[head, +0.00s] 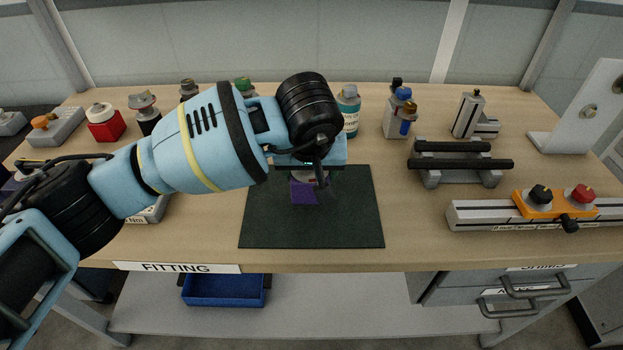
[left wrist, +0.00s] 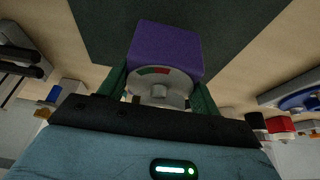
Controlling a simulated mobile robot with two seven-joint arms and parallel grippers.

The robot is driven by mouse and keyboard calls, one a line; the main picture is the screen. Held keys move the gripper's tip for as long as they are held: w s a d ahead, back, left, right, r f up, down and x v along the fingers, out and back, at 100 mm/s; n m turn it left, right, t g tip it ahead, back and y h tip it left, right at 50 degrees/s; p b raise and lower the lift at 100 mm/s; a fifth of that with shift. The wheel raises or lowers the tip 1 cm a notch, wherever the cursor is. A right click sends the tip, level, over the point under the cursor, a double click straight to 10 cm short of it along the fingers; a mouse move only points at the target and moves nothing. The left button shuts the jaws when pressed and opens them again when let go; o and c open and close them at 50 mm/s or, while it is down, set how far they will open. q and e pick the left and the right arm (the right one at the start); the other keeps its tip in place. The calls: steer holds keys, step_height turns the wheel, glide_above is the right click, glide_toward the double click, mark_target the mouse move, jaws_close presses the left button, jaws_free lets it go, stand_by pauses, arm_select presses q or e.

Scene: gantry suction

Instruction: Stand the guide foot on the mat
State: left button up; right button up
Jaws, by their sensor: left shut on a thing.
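The guide foot (head: 303,193), a purple block with a pale grey round part, shows below my left gripper (head: 310,174) in the head view, over the dark mat (head: 345,225). In the left wrist view the purple block (left wrist: 165,48) points away from the gripper, and its grey round part (left wrist: 172,84) has a red and green mark. My left gripper (left wrist: 160,92) is shut on the grey part, with a dark green finger on each side. I cannot tell whether the block touches the mat. My arm hides the top of the piece in the head view. My right gripper is not in view.
A grey stand with black bars (head: 455,178) and a rail with an orange carriage (head: 480,216) are right of the mat. Several bottles and fittings, including a teal bottle (head: 349,117), stand behind. A red block (head: 107,131) is at left. The mat's front is clear.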

arm_select(q)
steer(key=shift+w+d, duration=0.1)
steer(key=shift+w, duration=0.05)
steer(key=shift+w, duration=0.15)
step_height(320, 180, down, 3)
steer(key=shift+w+f, duration=0.1)
steer(key=shift+f, duration=0.1)
steer(key=shift+f, duration=0.15)
steer(key=o, duration=1.4)
steer(key=shift+f, duration=0.1)
steer(key=shift+r, duration=0.55)
steer(key=v, duration=1.1)
steer(key=shift+s+p, duration=0.3)
steer(key=shift+p, duration=0.05)
